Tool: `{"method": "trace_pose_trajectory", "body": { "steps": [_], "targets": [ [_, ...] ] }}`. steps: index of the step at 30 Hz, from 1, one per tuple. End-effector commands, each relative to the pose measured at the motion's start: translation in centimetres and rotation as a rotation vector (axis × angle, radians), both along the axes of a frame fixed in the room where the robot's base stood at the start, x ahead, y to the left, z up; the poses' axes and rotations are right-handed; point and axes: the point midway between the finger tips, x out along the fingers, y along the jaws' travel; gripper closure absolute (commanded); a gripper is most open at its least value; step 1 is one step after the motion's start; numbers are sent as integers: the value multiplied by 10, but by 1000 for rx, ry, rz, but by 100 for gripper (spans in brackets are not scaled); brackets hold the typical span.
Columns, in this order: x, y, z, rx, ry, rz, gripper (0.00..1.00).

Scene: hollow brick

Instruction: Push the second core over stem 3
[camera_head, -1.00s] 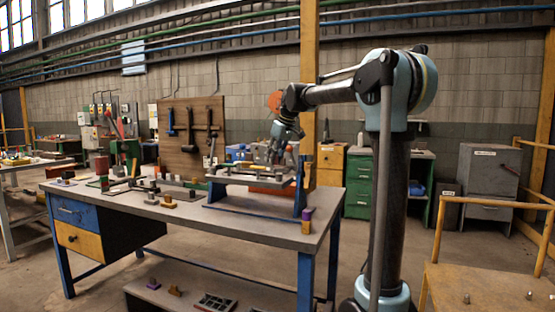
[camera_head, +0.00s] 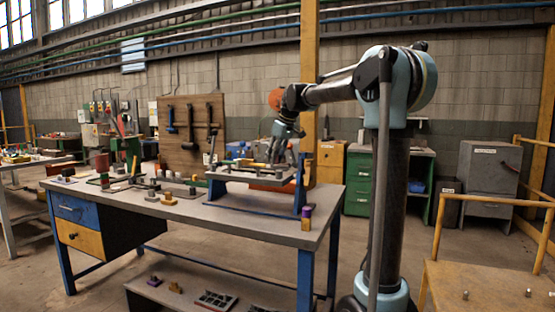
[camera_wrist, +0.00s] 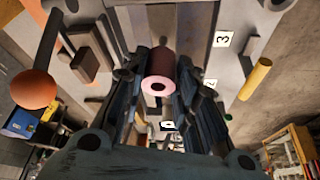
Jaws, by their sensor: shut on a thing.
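My gripper (camera_wrist: 158,88) is shut on a dull pink, hollow cylindrical core (camera_wrist: 160,70) in the wrist view, with one finger on each side. A dark hole shows in the core's near end. A label "3" (camera_wrist: 222,39) is on the pale surface to the upper right of the core, apart from it. A stem at that label cannot be made out. In the head view my gripper (camera_head: 279,154) is over the raised grey fixture (camera_head: 228,176) on the bench; the core is too small to tell there.

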Motion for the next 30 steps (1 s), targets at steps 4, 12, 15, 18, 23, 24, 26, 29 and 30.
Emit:
{"method": "trace_pose_trajectory", "body": {
  "steps": [4, 12, 15, 18, 23, 24, 26, 29, 30],
  "targets": [
    [0, 0, -2, 0, 0, 0, 97],
    [0, 0, -6, 0, 0, 0, 97],
    [0, 0, -8, 0, 0, 0, 97],
    [0, 0, -9, 0, 0, 0, 97],
    [0, 0, -11, 0, 0, 0, 97],
    [0, 0, -12, 0, 0, 0, 97],
    [0, 0, -13, 0, 0, -1, 97],
    [0, 0, -14, 0, 0, -1, 97],
    [0, 0, -15, 0, 0, -1, 97]
  ]
}}
